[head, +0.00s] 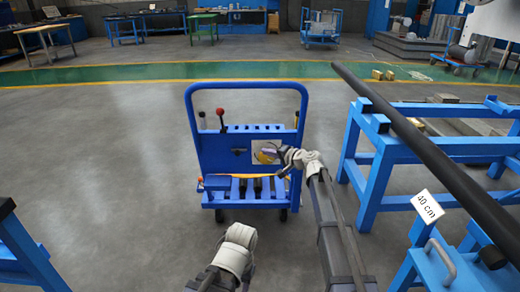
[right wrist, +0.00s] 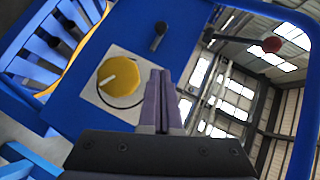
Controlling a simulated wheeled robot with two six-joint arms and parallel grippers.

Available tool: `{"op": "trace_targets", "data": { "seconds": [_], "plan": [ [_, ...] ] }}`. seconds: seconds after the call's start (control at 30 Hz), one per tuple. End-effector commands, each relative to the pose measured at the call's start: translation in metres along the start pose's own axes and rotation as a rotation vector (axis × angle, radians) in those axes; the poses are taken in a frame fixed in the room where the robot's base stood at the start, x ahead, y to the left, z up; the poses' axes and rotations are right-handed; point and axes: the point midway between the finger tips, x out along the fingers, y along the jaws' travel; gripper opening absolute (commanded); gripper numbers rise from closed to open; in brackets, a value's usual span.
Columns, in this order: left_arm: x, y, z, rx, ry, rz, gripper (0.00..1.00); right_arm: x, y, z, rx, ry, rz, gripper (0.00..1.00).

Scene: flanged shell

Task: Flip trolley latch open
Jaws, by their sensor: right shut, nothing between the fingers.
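The blue trolley (head: 232,190) stands upright on the floor ahead. Its panel (right wrist: 130,25) carries a yellow round knob on a pale plate and a small black lever (right wrist: 158,36), also in the head view (head: 239,151). I cannot tell for sure which part is the latch. The yellow knob (right wrist: 118,76) has a white pointer mark. My right gripper (head: 267,150) is at the panel's right side, partly covering the knob in the head view. In the right wrist view its fingers (right wrist: 159,76) are shut and empty, beside the knob's plate. Only my left arm's wrist shows, low in the middle.
A red-balled lever (head: 220,113) stands at the panel's left; it also shows in the right wrist view (right wrist: 271,45). A blue frame (head: 380,165) with a long dark bar (head: 430,150) stands close on the right. The floor left of the trolley is clear.

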Motion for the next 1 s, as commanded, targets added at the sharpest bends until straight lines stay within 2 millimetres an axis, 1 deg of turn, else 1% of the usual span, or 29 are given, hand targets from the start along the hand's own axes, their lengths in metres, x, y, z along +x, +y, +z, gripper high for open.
{"op": "trace_targets", "data": {
  "seconds": [0.03,0.2,0.57,0.63,0.67,0.77,0.8,0.87,0.9,0.97,1.0],
  "plan": [
    [-0.003,0.0,0.0,0.0,0.0,0.0,0.5,-0.008,-0.001,0.0,0.001,0.001,0.0,0.0],
    [-0.005,-0.001,0.0,-0.001,0.0,-0.001,0.5,-0.017,0.0,0.0,0.001,0.0,0.0,0.0],
    [-0.004,-0.001,0.0,-0.001,0.0,-0.001,0.5,-0.018,0.0,0.0,0.0,0.0,0.0,0.0],
    [-0.004,-0.001,0.0,-0.001,0.0,-0.001,0.5,-0.018,0.001,0.006,-0.007,-0.01,0.006,0.0],
    [-0.004,-0.001,0.0,-0.001,0.0,-0.001,0.5,-0.019,0.001,0.012,-0.015,-0.02,0.013,0.0],
    [-0.004,-0.001,0.0,-0.001,0.0,-0.001,0.5,-0.023,0.006,0.052,-0.072,-0.091,0.062,0.0],
    [-0.004,-0.001,0.0,-0.001,0.0,-0.001,0.5,-0.027,0.011,0.075,-0.108,-0.134,0.096,0.0],
    [-0.004,-0.001,0.0,-0.001,0.0,-0.001,0.5,-0.036,0.02,0.116,-0.171,-0.214,0.157,0.0],
    [-0.004,-0.001,0.0,-0.001,0.0,-0.001,0.5,-0.044,0.028,0.144,-0.218,-0.271,0.205,0.0],
    [-0.005,-0.001,0.0,-0.001,0.0,-0.001,0.5,-0.06,0.042,0.184,-0.288,-0.357,0.283,0.0],
    [-0.005,-0.001,0.0,-0.001,0.0,-0.001,0.5,-0.073,0.052,0.209,-0.333,-0.414,0.338,0.0]
  ]
}}
